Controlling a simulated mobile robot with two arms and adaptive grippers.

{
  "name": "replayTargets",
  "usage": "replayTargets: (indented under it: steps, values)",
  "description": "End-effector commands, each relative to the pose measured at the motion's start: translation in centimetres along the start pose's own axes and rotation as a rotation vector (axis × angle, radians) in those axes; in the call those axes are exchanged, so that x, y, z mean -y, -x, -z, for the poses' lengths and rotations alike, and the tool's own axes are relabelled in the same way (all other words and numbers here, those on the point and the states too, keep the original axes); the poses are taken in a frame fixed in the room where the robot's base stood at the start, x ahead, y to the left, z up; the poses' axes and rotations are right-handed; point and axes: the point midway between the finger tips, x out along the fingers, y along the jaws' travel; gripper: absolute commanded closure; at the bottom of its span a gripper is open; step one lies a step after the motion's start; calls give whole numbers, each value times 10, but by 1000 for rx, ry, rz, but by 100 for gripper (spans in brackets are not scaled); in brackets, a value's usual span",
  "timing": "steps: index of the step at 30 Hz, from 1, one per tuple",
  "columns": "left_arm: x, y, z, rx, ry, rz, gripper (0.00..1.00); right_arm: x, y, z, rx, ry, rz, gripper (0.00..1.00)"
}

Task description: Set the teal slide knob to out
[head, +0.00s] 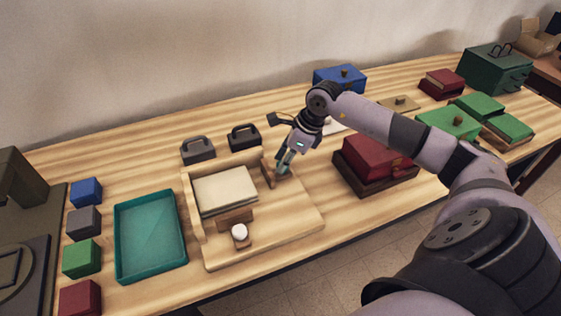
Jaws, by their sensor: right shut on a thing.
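A pale wooden jig (300,218) lies on the table with a raised rim along its left and back. A cream stack of sheets (225,191) lies in it. A small brown wooden stop (267,173) stands at the stack's right side. My right gripper (283,169) reaches down just right of this stop and is shut on the slide knob there. The fingers hide nearly all of that knob, so its teal colour is not clear. A second slide with a white knob (239,231) sits at the stack's front, beside another brown stop (234,217). My left gripper is out of view.
A teal tray (150,277) and several coloured blocks, including a green one (81,258), lie left of the jig. Two dark handled weights (198,150) stand behind it. A red book-like block on a dark base (371,162) stands to the right, below my right arm.

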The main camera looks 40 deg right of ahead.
Motion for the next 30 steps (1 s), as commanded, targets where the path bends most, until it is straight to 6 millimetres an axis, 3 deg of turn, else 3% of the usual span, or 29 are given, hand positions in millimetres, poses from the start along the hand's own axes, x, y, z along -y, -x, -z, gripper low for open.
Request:
replayTargets:
  steps: [10,20,25,30]
  values:
    - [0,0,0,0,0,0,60,2,1,1,-4,-2,6,52]
    - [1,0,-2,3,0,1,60,2,3,1,-3,-1,5,52]
    - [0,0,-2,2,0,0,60,2,25,1,-4,1,8,52]
    - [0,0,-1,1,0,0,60,3,62,1,-5,-1,9,52]
